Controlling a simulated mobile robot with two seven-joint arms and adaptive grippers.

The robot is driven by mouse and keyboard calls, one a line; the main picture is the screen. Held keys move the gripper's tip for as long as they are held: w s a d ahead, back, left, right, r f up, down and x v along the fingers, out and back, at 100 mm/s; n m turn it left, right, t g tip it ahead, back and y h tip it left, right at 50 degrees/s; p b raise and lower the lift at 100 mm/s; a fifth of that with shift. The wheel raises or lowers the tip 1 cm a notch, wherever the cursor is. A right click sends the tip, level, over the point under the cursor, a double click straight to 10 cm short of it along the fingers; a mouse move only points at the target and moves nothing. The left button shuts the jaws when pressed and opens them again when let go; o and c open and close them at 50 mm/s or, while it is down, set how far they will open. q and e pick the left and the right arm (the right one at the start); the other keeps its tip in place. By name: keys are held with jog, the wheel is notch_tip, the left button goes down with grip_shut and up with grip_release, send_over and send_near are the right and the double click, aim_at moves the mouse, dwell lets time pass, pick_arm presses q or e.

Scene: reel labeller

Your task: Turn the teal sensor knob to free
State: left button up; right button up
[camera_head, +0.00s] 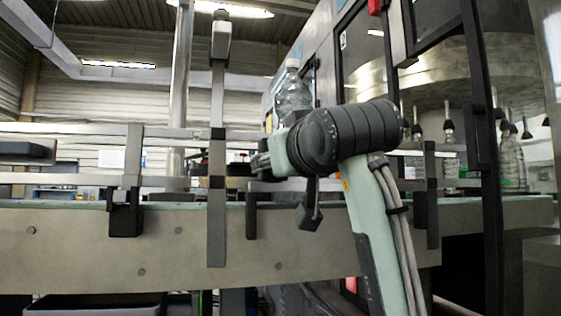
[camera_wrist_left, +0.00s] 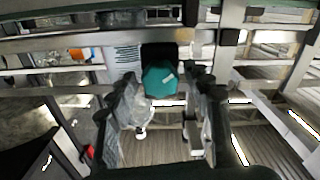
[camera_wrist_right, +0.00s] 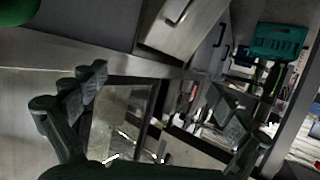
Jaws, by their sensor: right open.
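The teal sensor knob (camera_wrist_left: 158,80) shows in the left wrist view, in front of a dark housing (camera_wrist_left: 159,54) on the rail. My left gripper (camera_wrist_left: 166,86) is open, with one finger on each side of the knob in that view. I cannot tell whether the fingers touch it. In the head view the arm reaches the conveyor rails and the gripper (camera_head: 262,163) is small; the knob is not visible there. My right gripper (camera_wrist_right: 158,86) is open and empty in the right wrist view, away from the knob.
The conveyor (camera_head: 160,240) runs across the head view with rails and dark brackets. A clear bottle (camera_head: 291,90) stands behind my wrist. More bottles (camera_head: 511,160) stand at the right behind the black machine frame. A teal crate (camera_wrist_right: 277,42) shows in the right wrist view.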

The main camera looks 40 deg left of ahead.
pick_arm(q)
jog(key=c, duration=0.9)
